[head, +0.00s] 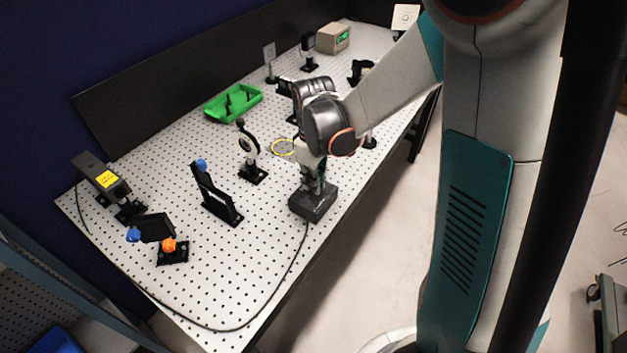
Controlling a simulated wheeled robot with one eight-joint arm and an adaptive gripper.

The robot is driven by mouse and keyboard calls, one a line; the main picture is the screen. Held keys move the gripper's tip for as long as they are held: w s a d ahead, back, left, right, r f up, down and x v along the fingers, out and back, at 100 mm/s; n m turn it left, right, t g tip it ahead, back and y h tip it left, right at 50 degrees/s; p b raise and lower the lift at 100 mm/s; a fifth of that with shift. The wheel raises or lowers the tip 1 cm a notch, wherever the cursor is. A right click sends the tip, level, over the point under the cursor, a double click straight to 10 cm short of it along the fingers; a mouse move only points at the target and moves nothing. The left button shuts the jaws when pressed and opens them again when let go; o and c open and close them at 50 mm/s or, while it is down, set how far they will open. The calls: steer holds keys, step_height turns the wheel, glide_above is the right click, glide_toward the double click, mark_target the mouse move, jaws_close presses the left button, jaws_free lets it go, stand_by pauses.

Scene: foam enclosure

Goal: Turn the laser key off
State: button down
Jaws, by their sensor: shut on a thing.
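A dark box (314,205) sits on the perforated table near its front edge, with a black cable running from it. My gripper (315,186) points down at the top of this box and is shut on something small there. The laser key is not visible itself; it is hidden by the fingers, and its turn angle cannot be told. The laser (103,176), a dark housing with a yellow label, stands at the table's far left end.
Optic mounts stand close by: a round one (247,146), a tall one with a blue knob (214,192) and a low one with an orange knob (170,248). A green tray (233,103) and a beige instrument (332,38) are behind. The table's near-left surface is mostly clear.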

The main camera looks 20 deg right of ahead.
steer(key=c, duration=1.7)
jaws_free()
step_height(320, 180, up, 12)
steer(key=shift+r, duration=0.1)
steer(key=shift+s+r+m+t+b, duration=0.4)
steer(key=shift+s+m+t, duration=0.8)
steer(key=shift+s, duration=1.35)
steer(key=shift+s+r+m+t+b, duration=0.35)
steer(key=shift+s+m+t, duration=0.85)
steer(key=shift+s, duration=1.35)
steer(key=shift+s+r+m+t+b, duration=0.2)
steer(key=shift+s+m+t+b, duration=0.35)
steer(key=shift+s+m+t, duration=1.35)
